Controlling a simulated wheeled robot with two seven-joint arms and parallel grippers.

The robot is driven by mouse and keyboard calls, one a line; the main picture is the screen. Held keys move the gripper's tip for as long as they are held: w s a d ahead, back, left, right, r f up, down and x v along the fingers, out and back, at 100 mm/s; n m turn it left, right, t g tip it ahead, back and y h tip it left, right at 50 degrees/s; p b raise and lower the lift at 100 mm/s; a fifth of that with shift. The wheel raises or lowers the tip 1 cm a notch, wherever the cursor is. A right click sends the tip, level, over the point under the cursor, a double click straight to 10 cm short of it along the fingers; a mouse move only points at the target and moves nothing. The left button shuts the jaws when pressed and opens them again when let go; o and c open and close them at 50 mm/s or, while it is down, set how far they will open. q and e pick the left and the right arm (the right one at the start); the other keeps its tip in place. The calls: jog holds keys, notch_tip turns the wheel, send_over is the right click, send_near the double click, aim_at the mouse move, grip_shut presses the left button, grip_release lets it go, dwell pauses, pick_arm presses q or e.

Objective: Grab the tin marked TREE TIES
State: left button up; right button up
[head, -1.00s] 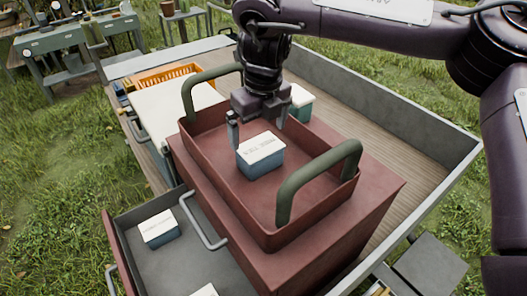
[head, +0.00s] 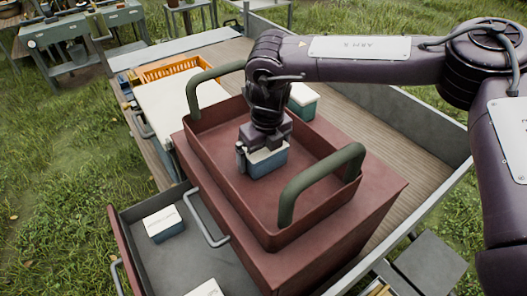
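A small blue tin with a pale lid (head: 268,165) stands in the red carrier tray (head: 215,160) with two green handles. My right gripper (head: 263,154) points down over this tin, low in the tray, with a finger at its left side. The far finger is mostly hidden, so I cannot tell whether the fingers press on the tin. The lid's lettering is now covered by the gripper. Another blue tin with a white lid (head: 164,224) lies in the open grey drawer (head: 190,258); its lettering is too small to read. My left gripper is not in view.
The tray sits on a red cabinet (head: 365,205) on a wagon bed. A third pale-lidded tin (head: 302,100) stands behind the tray. A white lid (head: 205,288) shows at the drawer's front. An orange crate (head: 172,70) is at the back left.

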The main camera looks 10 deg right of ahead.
jog(key=c, duration=0.8)
jog(key=shift+o, duration=0.2)
jog(key=shift+r, duration=0.1)
